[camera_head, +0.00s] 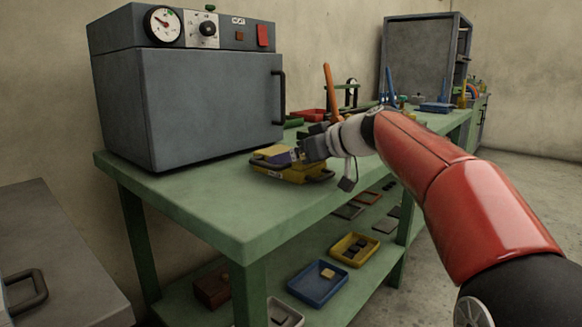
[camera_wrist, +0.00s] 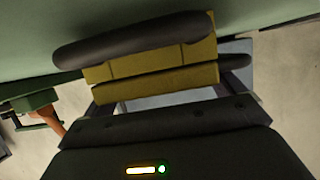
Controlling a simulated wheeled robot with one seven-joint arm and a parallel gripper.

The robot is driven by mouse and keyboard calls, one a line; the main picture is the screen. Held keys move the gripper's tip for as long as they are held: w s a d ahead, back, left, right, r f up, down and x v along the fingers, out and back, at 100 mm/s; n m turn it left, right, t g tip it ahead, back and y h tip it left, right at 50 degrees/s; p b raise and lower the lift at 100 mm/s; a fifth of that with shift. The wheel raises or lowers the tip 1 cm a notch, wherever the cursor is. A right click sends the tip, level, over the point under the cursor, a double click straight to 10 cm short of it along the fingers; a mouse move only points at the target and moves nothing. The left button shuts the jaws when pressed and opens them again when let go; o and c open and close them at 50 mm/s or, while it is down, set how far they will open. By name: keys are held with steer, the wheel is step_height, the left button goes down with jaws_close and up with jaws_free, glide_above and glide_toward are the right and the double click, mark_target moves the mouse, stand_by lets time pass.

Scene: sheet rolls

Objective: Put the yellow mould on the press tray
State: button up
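The yellow mould (camera_head: 293,174) sits on the green table in front of the grey oven-like cabinet. It looks like a stacked block with dark handles at its sides. My gripper (camera_head: 304,152) is at the mould's upper right side in the head view, very close to it or touching. In the wrist view the mould (camera_wrist: 150,68) lies directly before the gripper's dark palm, with a dark bar across its far side. The fingertips are partly hidden, so I cannot tell whether they close on it. I cannot single out the press tray.
The grey cabinet (camera_head: 195,108) with gauge and dial stands left on the green table (camera_head: 215,205). Behind my gripper are upright orange (camera_head: 328,92) and blue handles and small items. A blue tray (camera_head: 318,285) and a yellow tray (camera_head: 354,250) lie on the lower shelf. The table's front left is clear.

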steer(key=c, duration=1.7)
steer(key=shift+r, duration=0.2)
steer(key=shift+c, duration=0.3)
steer(key=shift+r, duration=0.1)
